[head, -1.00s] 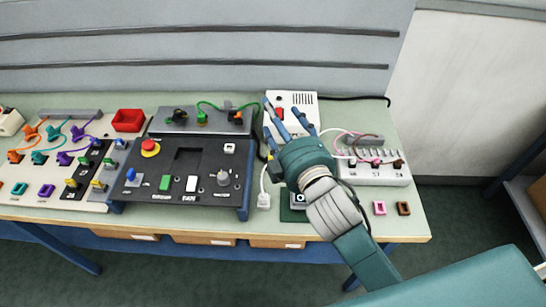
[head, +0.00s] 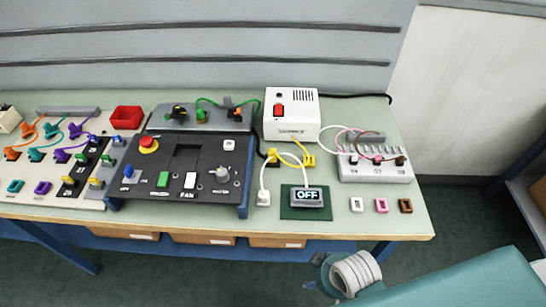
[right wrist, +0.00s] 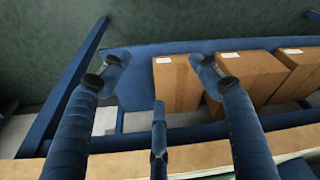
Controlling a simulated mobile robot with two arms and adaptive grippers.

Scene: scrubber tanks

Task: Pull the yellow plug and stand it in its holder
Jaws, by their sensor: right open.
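In the head view, a yellow piece (head: 308,161) sits in front of the white box, with a yellow lead running to it. A second yellow piece (head: 271,156), with dark parts, lies to its left. I cannot tell which is plug and which is holder. Other small yellow pieces (head: 69,182) are on the left board. My left gripper is not in view.
The white box (head: 292,128) has a red switch. A display (head: 307,197) reading OFF lies on a green mat (head: 290,212). White, pink (head: 381,205) and brown (head: 405,206) holders stand front right, below a pale terminal block (head: 375,175). A black control panel (head: 180,205) is left.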

